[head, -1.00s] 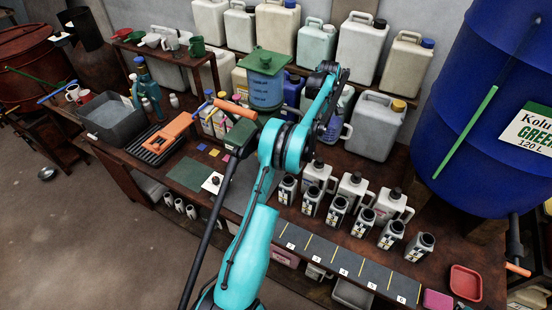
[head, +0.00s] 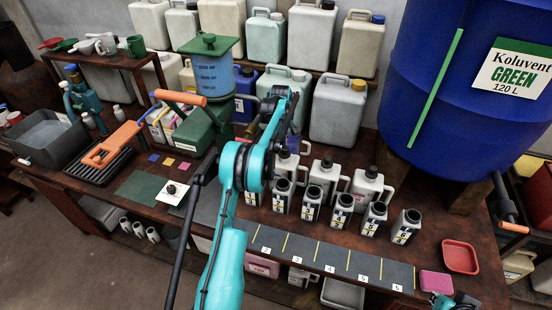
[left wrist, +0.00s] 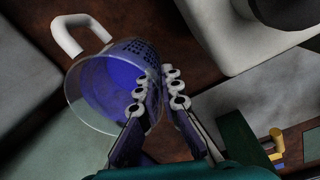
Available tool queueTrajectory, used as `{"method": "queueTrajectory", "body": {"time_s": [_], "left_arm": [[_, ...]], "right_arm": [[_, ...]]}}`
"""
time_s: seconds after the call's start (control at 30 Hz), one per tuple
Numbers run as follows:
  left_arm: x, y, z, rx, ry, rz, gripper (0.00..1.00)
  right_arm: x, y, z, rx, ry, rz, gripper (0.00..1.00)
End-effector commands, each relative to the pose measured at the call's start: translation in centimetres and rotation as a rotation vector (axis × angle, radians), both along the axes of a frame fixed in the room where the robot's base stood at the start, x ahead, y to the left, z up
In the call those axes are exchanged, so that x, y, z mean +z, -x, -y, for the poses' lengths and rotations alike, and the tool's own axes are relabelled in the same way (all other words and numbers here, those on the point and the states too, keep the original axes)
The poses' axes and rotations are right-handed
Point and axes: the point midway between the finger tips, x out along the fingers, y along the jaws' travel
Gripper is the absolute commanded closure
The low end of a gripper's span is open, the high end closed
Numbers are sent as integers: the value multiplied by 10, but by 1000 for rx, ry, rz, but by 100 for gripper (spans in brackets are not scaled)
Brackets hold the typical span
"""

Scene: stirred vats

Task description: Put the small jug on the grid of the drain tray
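The small jug (left wrist: 105,85), clear with blue inside and a white handle, fills the upper left of the left wrist view. In the head view its white handle (head: 306,148) shows beside my arm. My left gripper (left wrist: 160,85) is at the jug's side opposite the handle. One finger overlaps the jug and the other lies just past its wall; a narrow gap shows, and contact is unclear. My right gripper (head: 455,302) is partly visible at the bottom right of the head view. The dark drain tray (head: 122,160) is at left, with an orange-handled object (head: 110,146) across its grid.
A grey basin (head: 45,137) stands left of the tray. Several numbered bottles (head: 341,210) stand to the right. A large blue drum (head: 450,100) is at right.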

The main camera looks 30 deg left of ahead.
Motion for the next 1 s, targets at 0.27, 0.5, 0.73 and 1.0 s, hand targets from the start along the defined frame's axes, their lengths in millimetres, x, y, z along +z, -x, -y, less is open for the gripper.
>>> {"method": "queueTrajectory", "body": {"time_s": [0.27,0.5,0.73,1.0], "left_arm": [[-42,0,0,0,0,0,100],[-50,0,0,0,0,0,100],[-53,0,0,0,0,0,93],[-52,0,0,0,0,0,74]], "right_arm": [[-18,0,0,0,0,0,100],[-19,0,0,0,0,0,100],[-21,0,0,0,0,0,100],[-21,0,0,0,0,0,100]]}}
